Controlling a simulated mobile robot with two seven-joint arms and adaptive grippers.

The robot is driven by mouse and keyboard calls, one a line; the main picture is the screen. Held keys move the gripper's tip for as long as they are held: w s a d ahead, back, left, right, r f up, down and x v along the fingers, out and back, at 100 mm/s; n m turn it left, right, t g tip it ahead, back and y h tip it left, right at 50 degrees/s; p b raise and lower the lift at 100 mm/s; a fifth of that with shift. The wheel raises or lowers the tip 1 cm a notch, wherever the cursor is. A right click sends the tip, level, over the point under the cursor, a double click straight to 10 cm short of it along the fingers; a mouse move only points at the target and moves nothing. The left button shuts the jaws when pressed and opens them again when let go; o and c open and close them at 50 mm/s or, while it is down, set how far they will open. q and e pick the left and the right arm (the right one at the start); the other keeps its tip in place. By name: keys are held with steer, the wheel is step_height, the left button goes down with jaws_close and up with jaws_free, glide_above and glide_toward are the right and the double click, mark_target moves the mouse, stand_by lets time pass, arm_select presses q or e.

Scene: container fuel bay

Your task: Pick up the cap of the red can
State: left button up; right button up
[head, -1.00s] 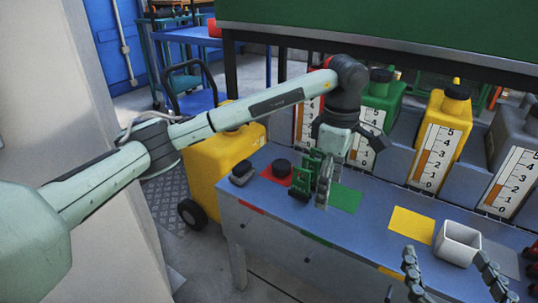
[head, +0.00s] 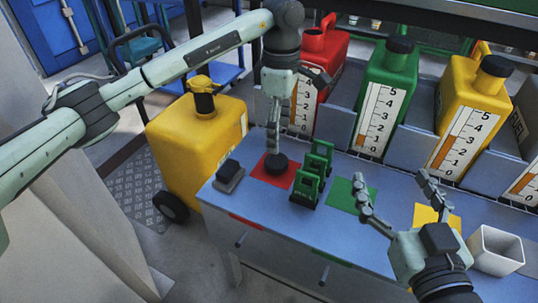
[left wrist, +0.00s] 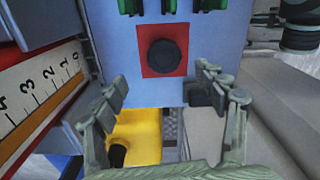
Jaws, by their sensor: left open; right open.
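The black round cap (head: 277,164) lies on a red square mat (head: 262,172) on the blue bench. The red can (head: 327,52) stands behind, its neck bare. My left gripper (head: 290,118) is open and empty above the red mat, one finger overlapping the cap's far side in the head view. In the left wrist view, the cap (left wrist: 164,55) sits on the mat just beyond and between the spread fingers, apparently not touched. My right gripper (head: 392,190) is open and empty over the bench's front, near the green and yellow mats.
A green stand (head: 312,172) is close right of the cap, and a dark block (head: 229,175) is to its left. Green (head: 385,90) and yellow (head: 470,105) cans line the back. A white open box (head: 497,250) stands at right. A yellow wheeled tank (head: 195,125) is left of the bench.

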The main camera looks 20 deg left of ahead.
mark_target(276, 159)
arm_select(q)
steer(key=f, duration=0.7)
steer(key=shift+s+a+f, duration=0.15)
steer(key=shift+s, duration=0.15)
arm_select(e)
steer(key=r, duration=0.1)
steer(key=a+r+t, duration=0.1)
steer(key=shift+s+r+y, duration=0.25)
steer(key=shift+r+y, duration=0.1)
steer(key=shift+y, duration=0.05)
arm_select(q)
steer(key=c, duration=1.1)
steer(key=shift+o, duration=0.2)
